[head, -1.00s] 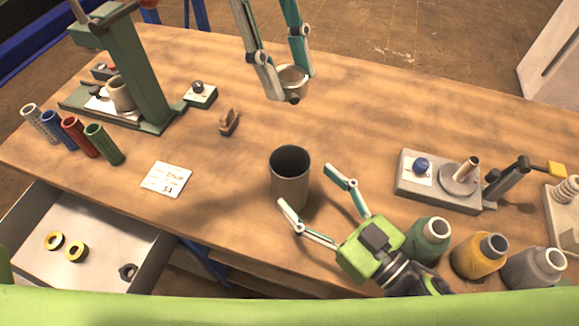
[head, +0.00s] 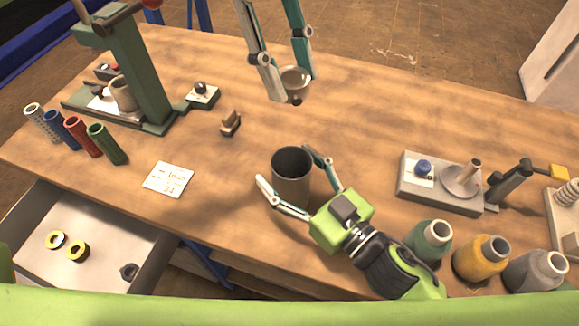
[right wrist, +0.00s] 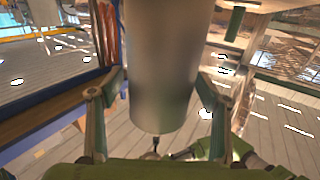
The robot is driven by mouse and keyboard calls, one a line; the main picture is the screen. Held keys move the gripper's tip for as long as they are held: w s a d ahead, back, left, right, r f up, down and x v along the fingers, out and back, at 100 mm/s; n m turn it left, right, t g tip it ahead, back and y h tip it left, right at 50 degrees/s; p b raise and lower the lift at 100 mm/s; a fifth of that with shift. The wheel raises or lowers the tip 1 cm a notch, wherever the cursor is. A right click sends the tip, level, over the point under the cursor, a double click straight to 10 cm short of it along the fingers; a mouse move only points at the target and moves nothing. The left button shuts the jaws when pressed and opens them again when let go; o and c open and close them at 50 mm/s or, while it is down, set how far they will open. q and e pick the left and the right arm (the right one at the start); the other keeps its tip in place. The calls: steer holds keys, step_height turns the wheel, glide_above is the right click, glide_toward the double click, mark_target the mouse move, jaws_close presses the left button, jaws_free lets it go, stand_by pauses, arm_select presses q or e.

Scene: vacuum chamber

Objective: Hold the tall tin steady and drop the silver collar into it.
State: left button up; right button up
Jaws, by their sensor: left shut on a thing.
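The tall tin (head: 291,184) is a grey open-topped cylinder standing upright on the bench in the head view. It also fills the middle of the right wrist view (right wrist: 165,75). My right gripper (head: 285,166) is open, with one finger on each side of the tin. In the right wrist view a gap shows between the tin and the left-hand finger; contact on the other side is unclear. My left gripper (head: 290,86) is shut on the silver collar (head: 297,77), a short ring held above the bench, behind the tin. The fingers hide part of the collar.
A small brown block (head: 230,123) and a white card (head: 168,179) lie left of the tin. A green press (head: 140,75) stands at the back left, a grey fixture (head: 440,185) at right. Coloured bottles, including a yellow one (head: 481,259), stand near my right arm.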

steer(key=c, duration=1.2)
arm_select(q)
step_height(320, 180, down, 13)
stand_by(0.6)
steer(key=o, duration=1.4)
steer(key=v, duration=1.2)
